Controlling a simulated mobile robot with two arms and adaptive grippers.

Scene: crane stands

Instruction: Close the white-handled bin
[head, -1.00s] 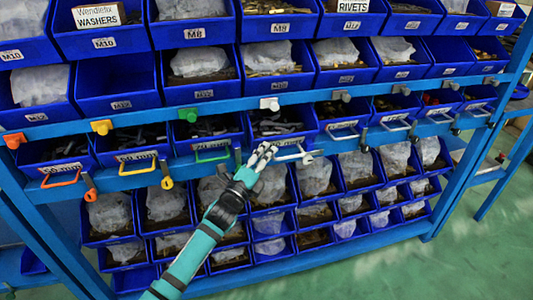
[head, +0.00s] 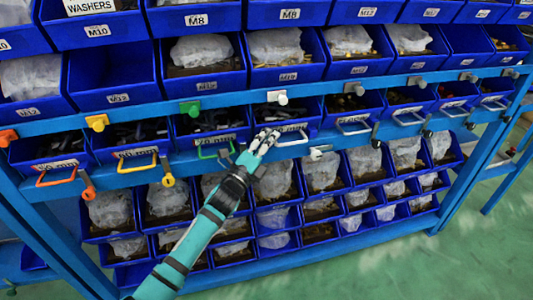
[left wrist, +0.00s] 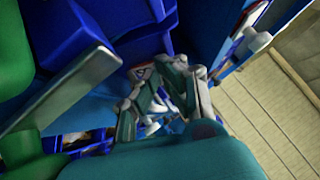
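The white-handled bin (head: 296,112) is a blue bin in the middle row of the rack, in the head view. Its white loop handle (head: 293,140) sticks out from its front, under a white knob (head: 279,97) on the blue rail. I cannot tell exactly how far the bin is pulled out. My left gripper (head: 268,135) is in front of the bin at the handle's left end, partly covering it; contact is unclear. In the left wrist view its fingers (left wrist: 167,85) point towards blue bin surfaces; their gap is unclear. My right gripper is out of view.
The green-handled bin (head: 214,125) is close on the left, with yellow (head: 135,165) and orange handles (head: 55,178) beyond. Grey-handled bins (head: 352,128) are on the right. A white latch piece (head: 319,153) hangs below right. Green floor (head: 400,270) is clear in front.

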